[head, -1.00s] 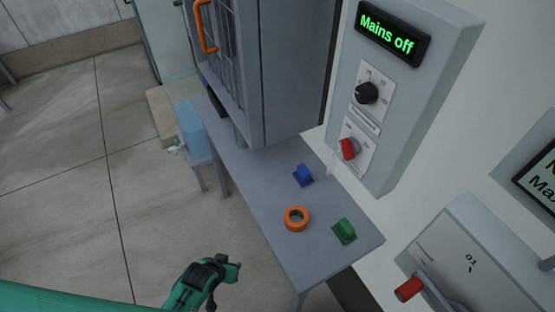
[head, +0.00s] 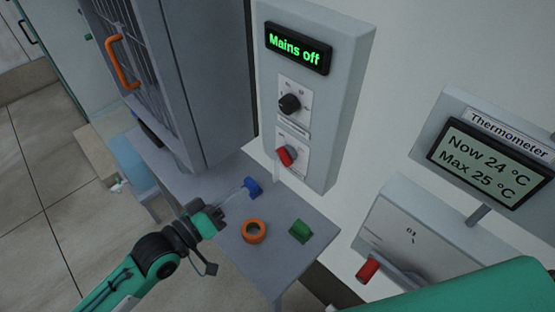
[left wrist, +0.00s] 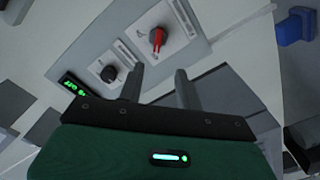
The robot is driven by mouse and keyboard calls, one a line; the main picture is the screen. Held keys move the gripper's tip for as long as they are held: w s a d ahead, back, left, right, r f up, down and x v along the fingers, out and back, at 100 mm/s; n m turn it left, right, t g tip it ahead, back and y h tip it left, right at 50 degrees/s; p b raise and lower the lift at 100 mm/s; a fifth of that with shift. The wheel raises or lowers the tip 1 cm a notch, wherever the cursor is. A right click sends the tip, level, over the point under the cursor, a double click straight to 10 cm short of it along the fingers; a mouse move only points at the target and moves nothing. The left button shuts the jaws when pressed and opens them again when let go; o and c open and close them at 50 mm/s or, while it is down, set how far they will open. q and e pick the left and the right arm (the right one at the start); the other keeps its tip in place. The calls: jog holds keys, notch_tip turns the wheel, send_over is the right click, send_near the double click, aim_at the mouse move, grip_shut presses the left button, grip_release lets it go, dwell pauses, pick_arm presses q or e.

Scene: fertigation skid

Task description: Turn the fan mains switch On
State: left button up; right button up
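A grey wall panel (head: 346,85) carries a display (head: 298,48) reading "Mains off". Below it are a black rotary knob (head: 289,104) and, lower, a red rotary switch (head: 286,155), its handle tilted. Their small labels are unreadable. In the left wrist view the red switch (left wrist: 157,38) and black knob (left wrist: 109,74) lie beyond the fingers. My left gripper (head: 234,195) is below and left of the red switch, apart from it. In the left wrist view its two fingers (left wrist: 158,77) are apart with nothing between them. My right gripper is out of view.
A small table (head: 272,278) below the panel holds a blue item (head: 252,187), an orange ring (head: 254,231) and a green item (head: 300,231). A cabinet with an orange handle (head: 122,62) stands left. Right are a thermometer (head: 490,155) and a box with a red handle (head: 368,269).

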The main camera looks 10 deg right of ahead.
aim_at(282, 159)
pick_arm(q)
jog(key=p+x, duration=0.2)
jog(key=x, duration=0.4)
jog(key=p+x, duration=0.2)
jog(key=x, duration=0.4)
jog(key=shift+w+d+r, duration=0.15)
jog(key=shift+d+r, duration=0.1)
jog(key=shift+d, duration=0.1)
jog(key=shift+w+d+f, duration=0.1)
jog(key=shift+w+d, duration=0.2)
jog(key=shift+d, duration=0.15)
grip_shut()
